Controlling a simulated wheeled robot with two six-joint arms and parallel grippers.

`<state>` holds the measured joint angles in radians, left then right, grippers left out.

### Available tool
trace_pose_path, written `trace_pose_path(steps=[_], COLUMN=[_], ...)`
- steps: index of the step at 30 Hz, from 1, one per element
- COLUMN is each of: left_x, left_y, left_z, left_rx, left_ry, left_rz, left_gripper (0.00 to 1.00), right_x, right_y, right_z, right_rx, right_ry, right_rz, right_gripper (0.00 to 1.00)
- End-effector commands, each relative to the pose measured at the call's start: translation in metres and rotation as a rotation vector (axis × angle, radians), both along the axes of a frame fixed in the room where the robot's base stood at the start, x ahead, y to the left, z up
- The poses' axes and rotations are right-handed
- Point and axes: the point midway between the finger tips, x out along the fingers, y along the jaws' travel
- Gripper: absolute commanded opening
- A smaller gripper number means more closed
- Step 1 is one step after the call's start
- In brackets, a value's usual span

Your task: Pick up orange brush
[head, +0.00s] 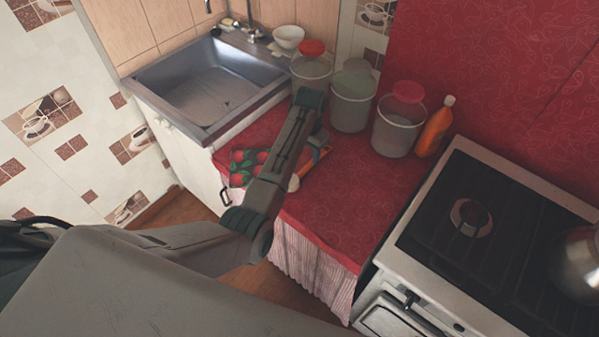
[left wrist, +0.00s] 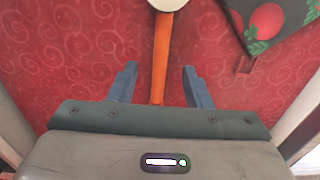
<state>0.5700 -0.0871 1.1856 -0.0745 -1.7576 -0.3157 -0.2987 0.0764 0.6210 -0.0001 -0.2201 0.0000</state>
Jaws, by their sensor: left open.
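The orange brush (left wrist: 162,48) lies on the red oilcloth counter (left wrist: 70,45). Its long orange handle runs toward my gripper, and its round whitish head is at the top edge of the left wrist view. In the head view, part of the orange brush (head: 316,160) shows beside my arm, which hides some of it. My left gripper (left wrist: 157,82) is open, with one blue finger on each side of the handle. I cannot tell how far the fingers are above the counter. My right gripper is not in view.
A strawberry-patterned cloth (head: 243,168) lies beside the brush. Glass jars, including one with a red lid (head: 400,128), and an orange bottle (head: 436,128) stand along the wall. A sink (head: 205,90) is at the left and a stove (head: 440,225) at the right. The counter's front right is clear.

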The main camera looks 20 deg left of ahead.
Motion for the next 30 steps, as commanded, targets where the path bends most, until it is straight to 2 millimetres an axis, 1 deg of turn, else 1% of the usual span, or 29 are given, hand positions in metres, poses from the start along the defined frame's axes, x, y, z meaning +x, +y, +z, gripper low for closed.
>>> trace_pose_path(steps=[3,5,8,11,12,15,18,24,25,29,30], left_x=[-0.001,-0.001,-0.003,-0.004,-0.004,-0.004,-0.004,-0.003,-0.003,-0.003,-0.003], left_y=[0.000,0.000,0.002,0.003,0.003,0.003,0.003,0.003,0.003,0.003,0.003], left_z=[-0.010,-0.013,-0.023,-0.038,-0.044,-0.056,-0.062,-0.064,-0.064,-0.063,-0.063], left_rx=[0.000,0.000,0.000,0.000,0.000,0.000,0.000,0.000,0.000,0.000,0.000], left_ry=[0.001,0.001,0.003,0.004,0.004,0.001,0.001,-0.001,-0.001,-0.001,-0.001], left_rz=[0.000,0.001,0.001,0.001,0.001,0.001,0.001,0.001,0.001,0.001,0.001], left_gripper=[0.45,0.45,0.45,0.45,0.45,0.45,0.45,0.45,0.43,0.17,0.09], right_x=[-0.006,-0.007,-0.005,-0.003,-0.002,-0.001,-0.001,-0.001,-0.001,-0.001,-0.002], right_y=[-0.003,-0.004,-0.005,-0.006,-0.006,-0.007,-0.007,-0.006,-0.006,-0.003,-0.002], right_z=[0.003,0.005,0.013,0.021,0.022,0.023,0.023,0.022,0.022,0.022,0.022], right_rx=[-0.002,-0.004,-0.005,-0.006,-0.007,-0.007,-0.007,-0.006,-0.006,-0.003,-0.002], right_ry=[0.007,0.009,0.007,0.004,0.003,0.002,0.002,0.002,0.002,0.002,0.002], right_rz=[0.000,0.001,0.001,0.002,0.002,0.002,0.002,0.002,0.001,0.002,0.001], right_gripper=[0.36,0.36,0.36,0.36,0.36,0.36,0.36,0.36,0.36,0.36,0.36])
